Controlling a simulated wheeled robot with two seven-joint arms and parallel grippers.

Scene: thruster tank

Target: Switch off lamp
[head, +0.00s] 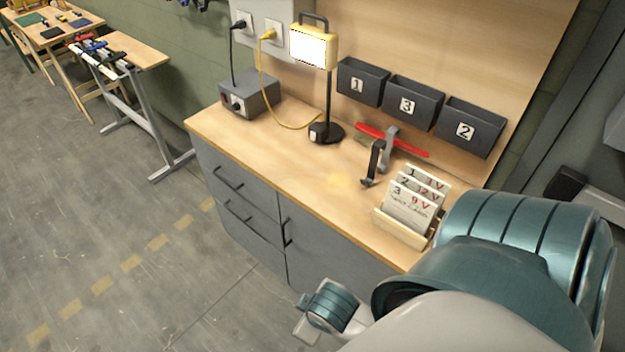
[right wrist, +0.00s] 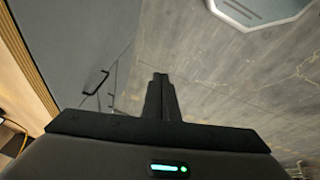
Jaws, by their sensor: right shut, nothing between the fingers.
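The lamp (head: 314,48) stands at the back of the wooden workbench (head: 262,137) in the head view. It has a yellow housing, a bright white lit panel, a black pole and a round black base (head: 328,135). A small light-coloured part (head: 316,131), perhaps a switch, sits on the front of the base. A yellow cable (head: 262,85) runs from the lamp base to a wall socket. My right gripper (right wrist: 160,78) is shut and empty in the right wrist view, over the floor beside the grey cabinet, away from the lamp. My left gripper is not in view.
A grey power box (head: 250,95) stands left of the lamp. Right of it are a red-handled tool (head: 408,148), a black clamp (head: 373,163) and a card holder (head: 403,229). Numbered bins (head: 413,100) hang behind. My right arm covers the lower right.

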